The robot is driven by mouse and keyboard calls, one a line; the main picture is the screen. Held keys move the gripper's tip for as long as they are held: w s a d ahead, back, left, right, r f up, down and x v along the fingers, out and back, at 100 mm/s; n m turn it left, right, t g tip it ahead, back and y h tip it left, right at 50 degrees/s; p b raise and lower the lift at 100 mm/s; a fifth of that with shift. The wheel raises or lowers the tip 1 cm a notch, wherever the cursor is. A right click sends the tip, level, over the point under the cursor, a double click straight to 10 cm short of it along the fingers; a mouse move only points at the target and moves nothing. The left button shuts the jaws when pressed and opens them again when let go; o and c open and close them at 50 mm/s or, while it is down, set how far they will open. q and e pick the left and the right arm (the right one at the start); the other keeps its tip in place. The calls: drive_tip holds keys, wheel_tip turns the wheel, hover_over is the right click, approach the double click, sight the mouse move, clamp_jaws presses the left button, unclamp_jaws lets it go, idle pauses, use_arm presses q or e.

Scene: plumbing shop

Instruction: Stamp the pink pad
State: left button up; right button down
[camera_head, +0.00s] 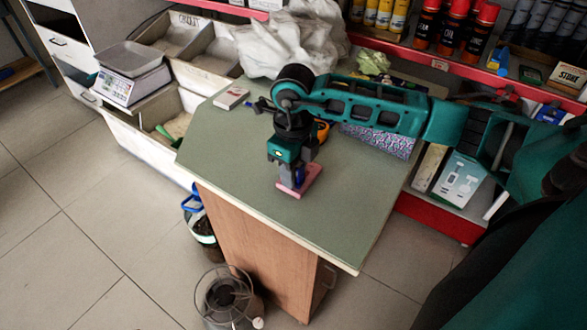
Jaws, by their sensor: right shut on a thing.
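My right arm reaches in from the right over the green-topped counter (350,215). My right gripper (292,178) points down and is shut on a small stamp, which is mostly hidden by the fingers. The pink pad (312,180) lies on the counter directly under and around the fingertips. The gripper covers part of the pad. I cannot tell whether the stamp's underside touches the pad. My left gripper is not in view.
A small white box (231,98) lies at the counter's back left. A patterned sheet (378,141) lies behind the arm. White crumpled bags (290,45) stand behind the counter, and a scale (132,75) is at the left. The counter's front is clear.

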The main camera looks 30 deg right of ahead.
drive_tip(key=shift+r+p, duration=2.25)
drive_tip(key=shift+r, duration=0.75)
